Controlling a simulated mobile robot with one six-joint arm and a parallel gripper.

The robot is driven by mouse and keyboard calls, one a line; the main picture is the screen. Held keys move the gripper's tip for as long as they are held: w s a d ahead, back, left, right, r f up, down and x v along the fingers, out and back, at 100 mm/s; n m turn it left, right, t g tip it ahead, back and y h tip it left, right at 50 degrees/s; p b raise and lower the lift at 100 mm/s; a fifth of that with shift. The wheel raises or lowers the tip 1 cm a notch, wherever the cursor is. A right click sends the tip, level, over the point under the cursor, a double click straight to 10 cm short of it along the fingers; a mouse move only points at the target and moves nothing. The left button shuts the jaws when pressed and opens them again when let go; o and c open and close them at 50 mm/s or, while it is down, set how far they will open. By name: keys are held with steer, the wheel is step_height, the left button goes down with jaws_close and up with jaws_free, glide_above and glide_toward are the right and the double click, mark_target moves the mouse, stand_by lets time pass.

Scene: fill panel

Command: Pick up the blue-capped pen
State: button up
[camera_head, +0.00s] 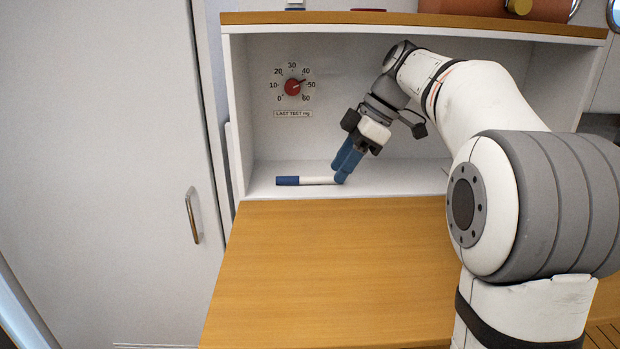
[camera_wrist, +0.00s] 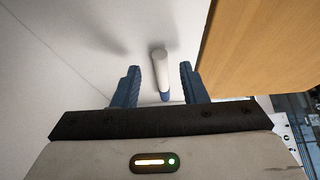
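The blue-capped pen (camera_head: 318,180) lies flat on the white floor of the cabinet niche, its blue cap to the left and its white body to the right. My gripper (camera_head: 341,173) points down at the pen's right end, its blue fingers partly hiding that end. In the wrist view my gripper (camera_wrist: 161,72) is open, with one finger on each side of the pen (camera_wrist: 160,66). Gaps show between the pen and both fingers. The pen's white end is at the top there and a blue part is lower down. I cannot tell how high the fingertips are above the shelf.
The niche has a left side wall, a back wall with a red-knobbed dial (camera_head: 292,87), and a wooden top (camera_head: 420,20) above my wrist. A wooden counter (camera_head: 320,270) in front is clear. A white door (camera_head: 110,150) stands at left.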

mark_target(310, 180)
steer(key=a+p, duration=0.1)
steer(key=a, duration=0.4)
steer(key=shift+f, duration=0.5)
steer(key=shift+f, duration=0.15)
jaws_close()
